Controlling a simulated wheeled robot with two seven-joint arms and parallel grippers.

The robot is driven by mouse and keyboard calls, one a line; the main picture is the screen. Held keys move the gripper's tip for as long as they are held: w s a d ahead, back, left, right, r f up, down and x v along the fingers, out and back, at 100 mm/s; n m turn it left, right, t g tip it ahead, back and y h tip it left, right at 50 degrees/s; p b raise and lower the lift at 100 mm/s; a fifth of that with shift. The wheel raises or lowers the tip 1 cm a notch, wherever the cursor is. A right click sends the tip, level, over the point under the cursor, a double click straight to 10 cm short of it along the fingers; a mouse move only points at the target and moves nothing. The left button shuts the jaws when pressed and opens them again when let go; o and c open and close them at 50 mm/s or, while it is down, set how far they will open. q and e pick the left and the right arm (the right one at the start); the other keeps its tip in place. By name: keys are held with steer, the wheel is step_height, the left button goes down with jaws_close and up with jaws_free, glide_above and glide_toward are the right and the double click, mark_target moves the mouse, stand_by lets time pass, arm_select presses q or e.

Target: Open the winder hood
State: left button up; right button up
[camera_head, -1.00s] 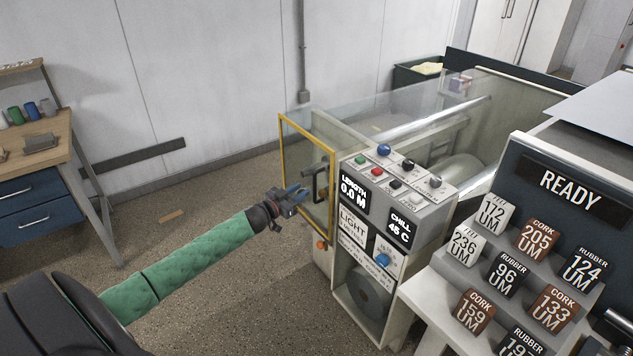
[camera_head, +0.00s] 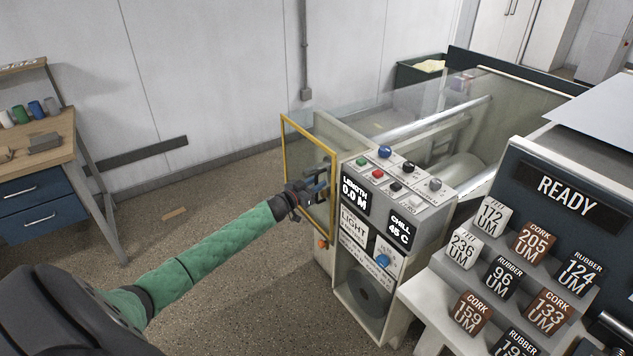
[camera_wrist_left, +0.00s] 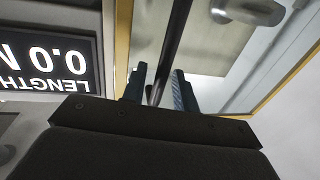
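The winder hood (camera_head: 310,135) is a clear panel in a yellow frame at the left end of the winder (camera_head: 402,200), standing upright. Its yellow edge also shows in the left wrist view (camera_wrist_left: 124,32). A dark bar handle (camera_wrist_left: 172,45) is on the panel. My left gripper (camera_head: 318,186) is at this handle. In the left wrist view its two fingers (camera_wrist_left: 160,88) stand apart on either side of the bar, with a gap visible. In the head view the gripper mostly hides the handle. My right gripper is not in view.
The control panel reading "LENGTH 0.0 M" (camera_head: 355,192) is close to the right of the hood. A rack of labelled blocks (camera_head: 530,262) stands at the right. A workbench (camera_head: 40,160) is at the far left. The floor left of the hood is mostly clear.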

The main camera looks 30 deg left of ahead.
arm_select(q)
steer(key=shift+w, duration=0.3)
steer(key=shift+c, duration=0.2)
jaws_close()
